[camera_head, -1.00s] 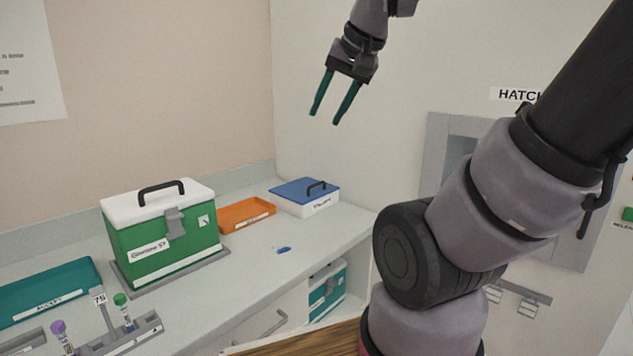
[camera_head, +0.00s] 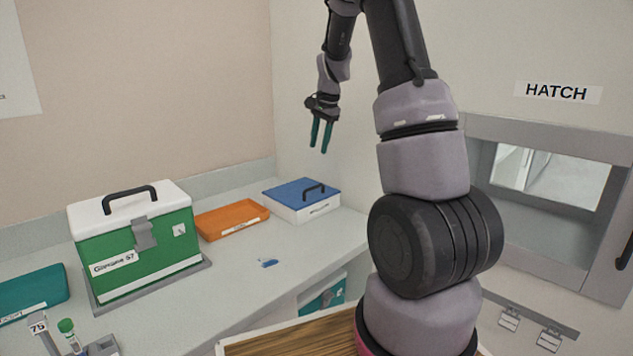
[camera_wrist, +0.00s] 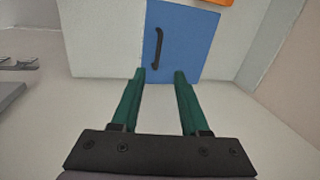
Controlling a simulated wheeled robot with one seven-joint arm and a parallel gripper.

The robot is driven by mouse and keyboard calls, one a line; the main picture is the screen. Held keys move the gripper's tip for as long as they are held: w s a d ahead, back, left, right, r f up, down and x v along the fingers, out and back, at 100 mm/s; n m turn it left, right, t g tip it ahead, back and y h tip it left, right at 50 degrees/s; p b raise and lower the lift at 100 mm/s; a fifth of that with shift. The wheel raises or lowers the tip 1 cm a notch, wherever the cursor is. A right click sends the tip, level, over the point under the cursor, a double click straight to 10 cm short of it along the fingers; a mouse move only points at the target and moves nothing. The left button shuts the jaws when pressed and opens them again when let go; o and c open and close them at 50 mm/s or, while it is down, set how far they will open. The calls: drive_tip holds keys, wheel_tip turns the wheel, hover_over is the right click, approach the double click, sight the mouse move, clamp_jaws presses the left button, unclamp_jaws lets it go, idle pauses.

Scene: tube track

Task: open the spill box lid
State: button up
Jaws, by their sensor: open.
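The spill box is most likely the white box with a blue lid (camera_head: 303,193) at the back right of the counter; its label is too small to read. The lid is shut and has a dark handle (camera_head: 314,188) on top. My gripper (camera_head: 320,150) is open and empty, in the air above the box. In the wrist view my open gripper (camera_wrist: 160,75) points toward the blue lid (camera_wrist: 185,40). The black handle (camera_wrist: 157,48) shows just beyond the fingertips, apart from them.
An orange tray (camera_head: 232,219) lies left of the box. A green case with a white lid (camera_head: 137,240) stands further left. A small blue item (camera_head: 267,263) lies on the counter in front. A wall hatch (camera_head: 545,190) is at right. The counter (camera_head: 300,245) before the box is mostly clear.

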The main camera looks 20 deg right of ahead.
sight(316, 186)
drive_tip(key=shift+m+g, duration=0.3)
drive_tip(key=shift+m, duration=0.1)
drive_tip(key=x, duration=0.5)
drive_tip(key=w+d+x, duration=0.1)
drive_tip(key=x, duration=0.3)
drive_tip(key=d+x, duration=0.1)
drive_tip(key=x, duration=0.4)
drive_tip(key=shift+w+d+f, duration=0.1)
drive_tip(key=shift+w+f, duration=0.2)
drive_tip(key=shift+c, duration=0.3)
clamp_jaws()
